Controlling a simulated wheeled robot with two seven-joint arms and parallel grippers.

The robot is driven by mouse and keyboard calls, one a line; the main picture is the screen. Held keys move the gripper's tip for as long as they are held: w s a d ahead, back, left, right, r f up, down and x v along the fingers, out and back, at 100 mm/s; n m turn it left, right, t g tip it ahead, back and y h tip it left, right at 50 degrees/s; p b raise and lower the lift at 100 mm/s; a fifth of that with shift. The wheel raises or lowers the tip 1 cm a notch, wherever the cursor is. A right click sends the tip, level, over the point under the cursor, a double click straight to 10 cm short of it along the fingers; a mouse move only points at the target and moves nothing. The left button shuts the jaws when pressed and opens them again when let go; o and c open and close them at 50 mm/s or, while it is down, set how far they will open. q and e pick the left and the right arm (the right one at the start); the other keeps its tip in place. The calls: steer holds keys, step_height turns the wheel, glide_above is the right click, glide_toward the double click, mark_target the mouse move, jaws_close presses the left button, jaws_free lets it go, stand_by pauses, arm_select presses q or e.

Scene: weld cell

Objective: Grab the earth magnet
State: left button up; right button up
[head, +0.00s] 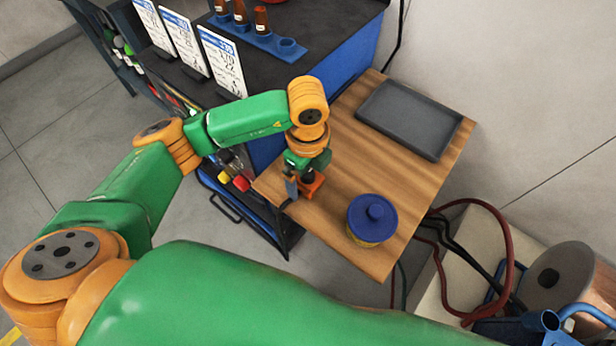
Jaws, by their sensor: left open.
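A small orange block (312,184), which looks like the earth magnet, stands on the wooden table top near its left edge. My left gripper (300,183) points down right at it, with its jaws open. One grey finger shows on the left side of the block. The gripper and wrist hide the upper part of the block, and I cannot tell whether the fingers touch it. My right gripper is not in view.
A blue-lidded round tin (371,219) stands on the table, right of the gripper. A dark grey tray (409,119) lies at the back. Between them the wood is clear. A dark bench (290,62) with cards and bottles adjoins behind left. Cables and a wire spool (560,275) are at right.

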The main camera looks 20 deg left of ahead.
arm_select(q)
steer(key=shift+w+f, duration=0.2)
steer(key=shift+f, duration=0.05)
steer(key=shift+s, duration=0.15)
steer(key=c, duration=0.9)
steer(key=shift+r, duration=0.1)
jaws_close()
